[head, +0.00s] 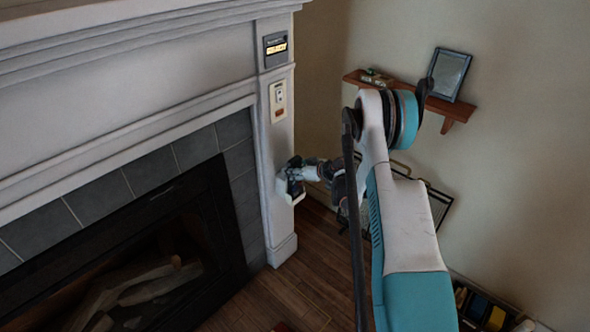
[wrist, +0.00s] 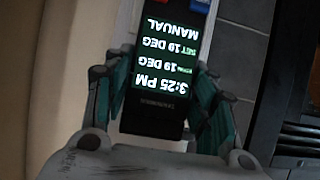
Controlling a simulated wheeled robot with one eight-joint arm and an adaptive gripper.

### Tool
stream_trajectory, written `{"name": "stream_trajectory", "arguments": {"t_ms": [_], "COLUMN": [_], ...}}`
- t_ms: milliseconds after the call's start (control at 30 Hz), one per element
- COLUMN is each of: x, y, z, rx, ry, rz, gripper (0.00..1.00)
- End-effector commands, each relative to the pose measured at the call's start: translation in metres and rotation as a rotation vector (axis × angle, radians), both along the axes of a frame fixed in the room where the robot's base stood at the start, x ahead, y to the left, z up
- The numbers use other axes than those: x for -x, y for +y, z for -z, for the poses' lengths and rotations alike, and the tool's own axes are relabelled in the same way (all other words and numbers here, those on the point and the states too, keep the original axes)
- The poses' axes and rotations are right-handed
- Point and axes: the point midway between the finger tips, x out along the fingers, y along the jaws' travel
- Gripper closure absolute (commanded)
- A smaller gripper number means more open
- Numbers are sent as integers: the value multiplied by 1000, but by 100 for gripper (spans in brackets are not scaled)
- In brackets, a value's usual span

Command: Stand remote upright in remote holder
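The remote (wrist: 154,115) is a dark slab with a lit screen reading 3:25 PM, 19 DEG and MANUAL. Its text is upside down in the wrist view, where it lies between both fingers of my gripper (wrist: 165,78). The fingers press along its two long sides at the screen end. Its far end, with blue and red parts, runs out of the frame. In the head view my gripper (head: 295,175) is against the pale fireplace pillar. A small white piece (head: 292,196) shows just under it, perhaps the remote holder. I cannot tell whether the remote touches it.
The pillar (head: 275,150) carries a beige wall unit (head: 278,101) and a dark display panel (head: 275,48) above my gripper. The dark fireplace (head: 150,260) is at left. A wooden shelf (head: 410,92) with a picture frame (head: 449,74) is on the right wall.

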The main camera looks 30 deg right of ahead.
Motion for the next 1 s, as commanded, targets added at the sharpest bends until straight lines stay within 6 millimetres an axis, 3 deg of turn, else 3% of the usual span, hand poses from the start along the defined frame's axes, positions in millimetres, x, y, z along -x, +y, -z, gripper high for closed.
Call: {"name": "stream_trajectory", "arguments": {"t_ms": [67, 533, 1000], "x": [0, 7, 78], "y": [0, -3, -29], "z": [0, -4, -45], "rx": [0, 0, 0], "ry": [0, 0, 0], "rz": [0, 1, 2], "gripper": [27, 27, 27]}}
